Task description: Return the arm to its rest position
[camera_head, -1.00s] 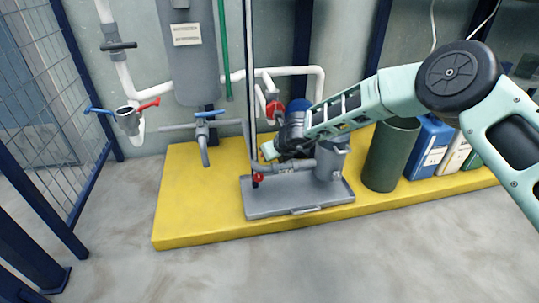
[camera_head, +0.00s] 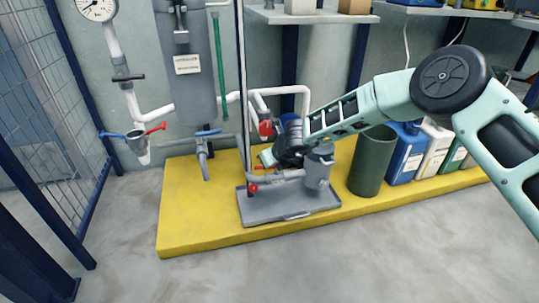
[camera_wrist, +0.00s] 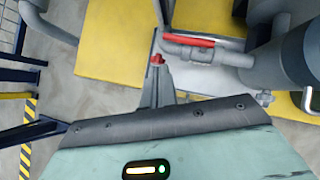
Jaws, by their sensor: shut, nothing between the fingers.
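My arm (camera_head: 360,108) in pale green reaches in from the right in the head view, bent at a dark round joint (camera_head: 450,77). My gripper (camera_head: 267,158) is at its far end, in front of the pump and pipes over the yellow platform. The fingers are small in the head view. In the wrist view my gripper (camera_wrist: 158,88) shows as grey fingers close together, with nothing held. A red knob (camera_wrist: 157,59) shows just beyond the fingertips; whether they touch it I cannot tell.
A pump with a blue motor (camera_head: 291,126) stands on a grey tray (camera_head: 288,212) on the yellow platform (camera_head: 190,225). A dark green bin (camera_head: 371,163) and several canisters stand to the right. A blue mesh fence (camera_head: 62,110) is at left. The floor in front is clear.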

